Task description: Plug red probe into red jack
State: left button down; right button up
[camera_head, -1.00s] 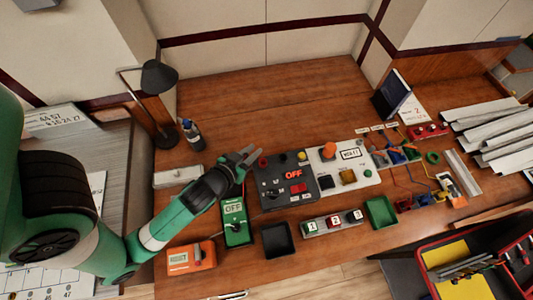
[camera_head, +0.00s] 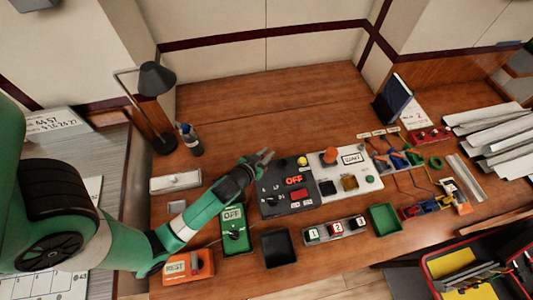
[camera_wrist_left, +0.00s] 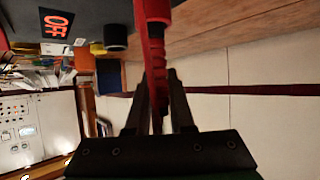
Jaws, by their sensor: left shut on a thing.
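My left gripper (camera_head: 266,156) is at the upper left edge of the dark panel (camera_head: 272,207) with the lit OFF display. In the left wrist view, its fingers (camera_wrist_left: 158,95) are shut on a ribbed red probe (camera_wrist_left: 153,50). The probe reaches up to the top edge of that view, so its far end is out of sight. In the head view the probe cannot be made out. I cannot tell a red jack for certain; the gripper covers the panel's upper left corner. My right gripper is not in view.
A green meter (camera_head: 234,232) and an orange box (camera_head: 188,266) lie near the arm. A lamp (camera_head: 157,80) and a bottle (camera_head: 190,140) stand behind. A white panel (camera_head: 350,160) adjoins the dark one. The rear table is clear.

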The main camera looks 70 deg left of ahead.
pick_arm(q)
jog(key=shift+f, duration=0.2)
jog(key=c, duration=0.8)
grip_release()
jog(key=shift+r, duration=0.15)
jog(key=shift+s+d+r, duration=0.1)
jog(key=shift+r, duration=0.1)
jog(key=v, duration=1.1)
jog(key=shift+s+d, duration=0.15)
jog(key=shift+s, duration=0.2)
